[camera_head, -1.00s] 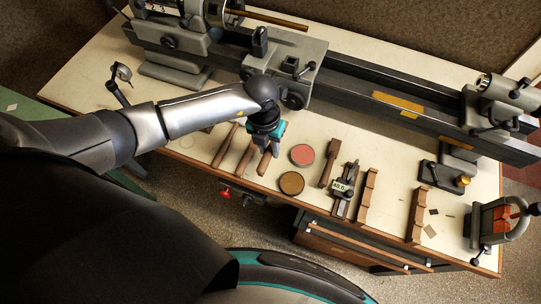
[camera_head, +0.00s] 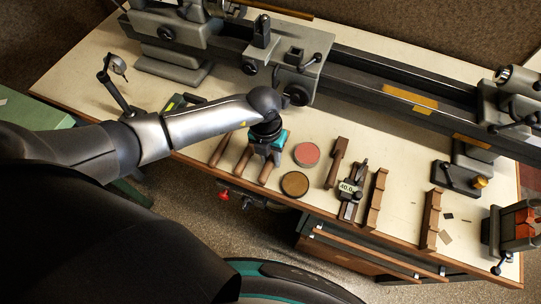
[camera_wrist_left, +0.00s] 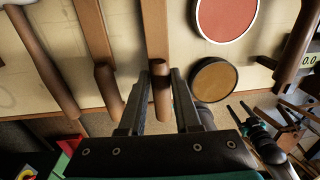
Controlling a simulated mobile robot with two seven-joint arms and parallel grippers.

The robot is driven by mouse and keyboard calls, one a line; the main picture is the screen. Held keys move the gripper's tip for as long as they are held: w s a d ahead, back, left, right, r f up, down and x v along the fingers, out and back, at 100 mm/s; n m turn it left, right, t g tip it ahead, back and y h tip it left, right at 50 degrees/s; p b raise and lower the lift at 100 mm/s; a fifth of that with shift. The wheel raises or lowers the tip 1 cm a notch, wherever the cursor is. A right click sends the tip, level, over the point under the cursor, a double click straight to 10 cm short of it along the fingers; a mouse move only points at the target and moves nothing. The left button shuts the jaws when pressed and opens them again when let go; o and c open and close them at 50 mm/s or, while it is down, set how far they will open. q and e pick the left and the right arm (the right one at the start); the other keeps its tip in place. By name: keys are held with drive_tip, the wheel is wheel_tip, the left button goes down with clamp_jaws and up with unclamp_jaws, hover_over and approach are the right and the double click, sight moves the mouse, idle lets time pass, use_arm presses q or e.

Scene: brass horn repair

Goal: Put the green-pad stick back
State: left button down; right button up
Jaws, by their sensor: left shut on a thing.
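Three brown wooden sticks lie side by side near the bench's front edge: the left one (camera_head: 219,149), the middle one (camera_head: 243,160) and the right one (camera_head: 266,172). My left gripper (camera_wrist_left: 161,78) is shut on the right stick, near its rounded front end; the stick (camera_wrist_left: 156,35) shows between the fingers in the left wrist view. The head view shows this gripper (camera_head: 266,157) from above. The sticks' far ends are hidden by my arm, so I cannot tell which has a green pad.
A red-topped disc (camera_head: 307,154) and an ochre disc (camera_head: 295,184) lie just right of the held stick. A gauge block (camera_head: 350,190) and notched wooden pieces (camera_head: 377,198) lie farther right. The lathe (camera_head: 350,75) spans the back of the bench.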

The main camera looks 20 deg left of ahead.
use_arm(q)
drive_tip(key=shift+f+b, duration=0.5)
drive_tip(key=shift+f, duration=0.1)
drive_tip(key=c, duration=0.5)
unclamp_jaws()
drive_tip(key=shift+c, duration=0.2)
drive_tip(key=shift+r, duration=0.1)
